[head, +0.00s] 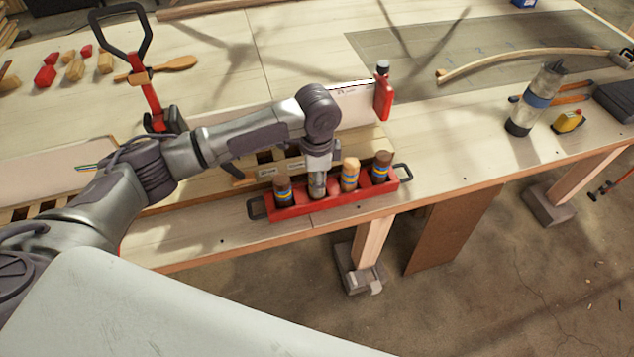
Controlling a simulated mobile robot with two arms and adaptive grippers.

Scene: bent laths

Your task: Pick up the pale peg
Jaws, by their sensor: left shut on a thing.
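A red tray (333,201) with black end handles stands near the table's front edge and holds several upright pegs in a row. A pale tan peg (350,176) with a blue and yellow band stands right of my left gripper (317,188). A dark brown peg (283,192) stands left of the gripper and another dark brown peg (381,168) stands at the right end. My left gripper points down and is shut on a peg between the left dark one and the pale one. The fingers mostly hide this held peg, so its colour is unclear. My right gripper is not in view.
Behind the tray a pale board (352,104) stands by a red clamp (383,97). A tall red clamp with a black handle (152,92) is at left. A clear bottle (537,98), a yellow tape measure (569,121) and a bent lath (530,57) are at right.

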